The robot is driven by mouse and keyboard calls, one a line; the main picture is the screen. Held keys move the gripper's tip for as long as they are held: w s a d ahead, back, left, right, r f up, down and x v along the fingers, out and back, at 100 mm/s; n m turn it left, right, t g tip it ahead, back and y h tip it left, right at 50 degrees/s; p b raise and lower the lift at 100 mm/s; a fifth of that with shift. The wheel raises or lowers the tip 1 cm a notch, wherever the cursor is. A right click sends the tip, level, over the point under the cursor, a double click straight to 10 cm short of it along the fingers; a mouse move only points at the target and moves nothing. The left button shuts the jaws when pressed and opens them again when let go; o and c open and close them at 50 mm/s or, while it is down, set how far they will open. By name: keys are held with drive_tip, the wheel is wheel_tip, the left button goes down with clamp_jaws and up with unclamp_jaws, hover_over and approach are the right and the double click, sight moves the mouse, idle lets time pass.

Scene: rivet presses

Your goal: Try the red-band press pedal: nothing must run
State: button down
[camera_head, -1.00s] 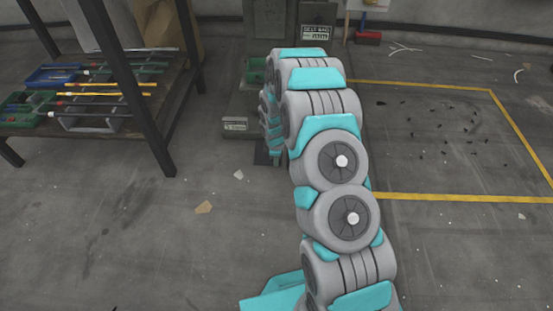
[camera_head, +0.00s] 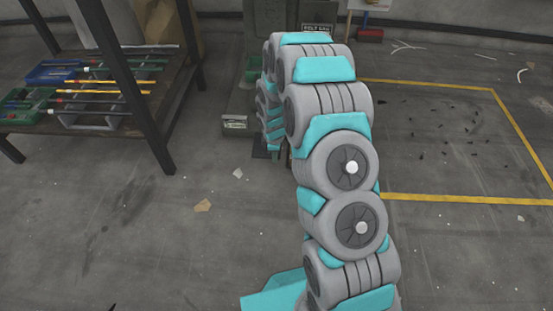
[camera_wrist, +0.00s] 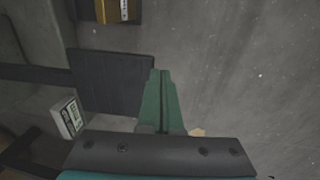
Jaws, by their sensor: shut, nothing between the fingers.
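The press (camera_head: 262,20) stands at the back centre in the head view, mostly hidden behind my arm. No red band shows on what is visible of it. The pedal is a dark flat plate (camera_wrist: 105,85) on a dark bar in the wrist view; only a dark sliver of it (camera_head: 260,149) shows in the head view. My gripper (camera_wrist: 160,75) is shut and empty, its green fingers overlapping the plate's right edge in the wrist view. I cannot tell whether they touch the plate. In the head view the fingertips are small beside the press foot.
A small labelled box (camera_head: 235,124) sits at the press base, left of the pedal. A rack (camera_head: 150,100) with trays and rods stands at left. A yellow-lined floor area (camera_head: 440,125) with dark bits lies at right. Floor in front is mostly clear, with scraps (camera_head: 203,205).

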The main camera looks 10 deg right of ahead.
wheel_tip(320, 180, up, 9)
drive_tip(key=s+p, duration=0.1)
drive_tip(key=shift+s+a, duration=0.15)
drive_tip(key=shift+a, duration=0.1)
drive_tip(key=shift+r, duration=0.1)
idle(0.3)
drive_tip(key=s+r+m+g+p, duration=0.1)
drive_tip(key=s+r+m+p, duration=0.5)
drive_tip(key=s+r, duration=1.3)
drive_tip(key=s+r+m+g+p, duration=0.1)
drive_tip(key=s+r+m, duration=0.3)
drive_tip(key=s, duration=0.6)
drive_tip(key=s+r+m+g+p, duration=0.1)
drive_tip(key=s+r+m, duration=0.3)
drive_tip(key=s+r, duration=0.5)
drive_tip(key=s+p, duration=0.1)
drive_tip(key=s, duration=0.1)
drive_tip(key=shift+s+a+r, duration=0.25)
drive_tip(key=shift+s+a, duration=0.05)
drive_tip(key=shift+d+m, duration=0.1)
drive_tip(key=shift+m, duration=0.2)
